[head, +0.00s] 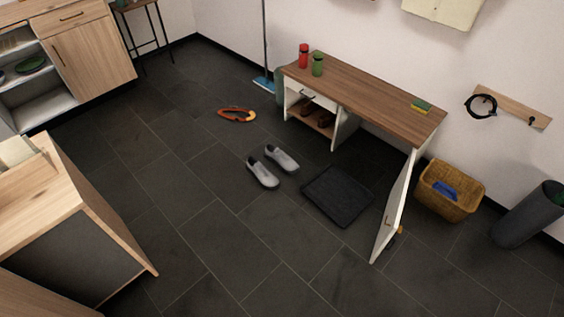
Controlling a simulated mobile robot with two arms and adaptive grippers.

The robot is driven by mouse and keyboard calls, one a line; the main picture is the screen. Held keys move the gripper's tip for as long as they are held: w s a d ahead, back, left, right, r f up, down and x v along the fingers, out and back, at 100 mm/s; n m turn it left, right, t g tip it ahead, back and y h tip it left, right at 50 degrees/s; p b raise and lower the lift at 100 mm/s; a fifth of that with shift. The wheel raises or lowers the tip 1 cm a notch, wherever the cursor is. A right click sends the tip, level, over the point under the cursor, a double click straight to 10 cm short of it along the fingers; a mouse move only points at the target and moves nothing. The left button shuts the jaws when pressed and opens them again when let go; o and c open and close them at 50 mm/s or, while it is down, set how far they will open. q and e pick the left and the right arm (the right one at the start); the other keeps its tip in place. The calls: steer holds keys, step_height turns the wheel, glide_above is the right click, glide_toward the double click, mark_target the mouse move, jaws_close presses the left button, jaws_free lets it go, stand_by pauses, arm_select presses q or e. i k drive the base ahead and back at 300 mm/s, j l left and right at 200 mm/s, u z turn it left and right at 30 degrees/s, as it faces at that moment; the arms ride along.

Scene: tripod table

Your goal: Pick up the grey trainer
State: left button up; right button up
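Two grey trainers lie side by side on the dark tiled floor in the middle of the head view. One grey trainer (263,171) is nearer and to the left. The other grey trainer (282,158) is a little farther and to the right, with a small gap between them. Both rest on their soles with toes toward the lower right. Neither of my grippers shows in the head view.
A dark mat (338,196) lies right of the trainers. Behind stands a wooden bench cabinet (372,94) with its white door (398,205) swung open. A wicker basket (450,190) stands right. Floor nearer than the trainers is clear.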

mark_target(288, 167)
steer(key=i+j+z, duration=0.25)
steer(key=z, duration=0.25)
steer(key=i+j+z, duration=0.2)
steer(key=z, duration=0.3)
steer(key=i+j+z, duration=0.1)
steer(key=j+z, duration=0.35)
